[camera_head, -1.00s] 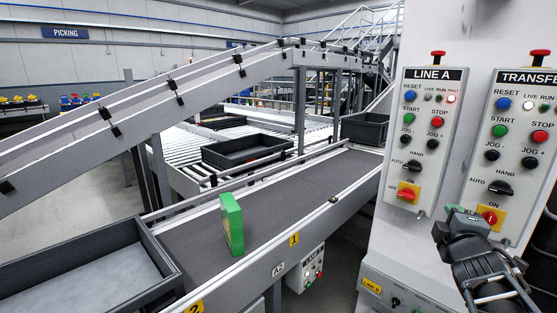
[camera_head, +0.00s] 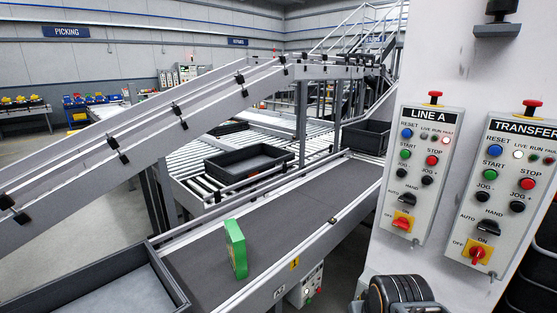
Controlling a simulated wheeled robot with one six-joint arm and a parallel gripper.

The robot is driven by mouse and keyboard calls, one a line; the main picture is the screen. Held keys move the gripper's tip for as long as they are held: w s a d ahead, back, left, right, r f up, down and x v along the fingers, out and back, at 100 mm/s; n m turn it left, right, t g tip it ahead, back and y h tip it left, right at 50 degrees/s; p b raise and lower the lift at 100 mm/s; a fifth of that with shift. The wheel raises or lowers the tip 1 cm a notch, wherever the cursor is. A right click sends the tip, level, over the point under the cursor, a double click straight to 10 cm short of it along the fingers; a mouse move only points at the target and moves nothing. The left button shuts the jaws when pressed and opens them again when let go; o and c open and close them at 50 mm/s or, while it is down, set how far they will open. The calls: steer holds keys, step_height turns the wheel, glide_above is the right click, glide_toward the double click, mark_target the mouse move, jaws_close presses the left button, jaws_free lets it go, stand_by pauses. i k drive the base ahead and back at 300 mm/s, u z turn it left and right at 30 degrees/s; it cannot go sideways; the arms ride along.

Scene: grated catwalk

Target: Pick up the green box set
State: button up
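The green box set (camera_head: 236,248) stands upright on the dark belt of the near conveyor (camera_head: 300,222), close to its front rail and just right of the near black tray. Its narrow side and one broad face show, and nothing covers it. A dark rounded part of my arm shows at the bottom edge, below the LINE A panel. My gripper's fingers are not in view, and no part of my arm touches the box.
A black tray (camera_head: 90,290) sits at the conveyor's near left end. Another black tray (camera_head: 248,166) rests on the rollers behind. A sloping rail (camera_head: 120,150) crosses the left side. The LINE A panel (camera_head: 419,175) and TRANSFER panel (camera_head: 510,200) hang on a pale column at right.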

mark_target(235, 240)
steer(key=u, duration=0.45)
steer(key=k, duration=0.5)
steer(key=u, duration=1.55)
steer(key=i, duration=1)
steer(key=z, duration=0.6)
steer(key=i, duration=0.45)
steer(key=z, duration=0.5)
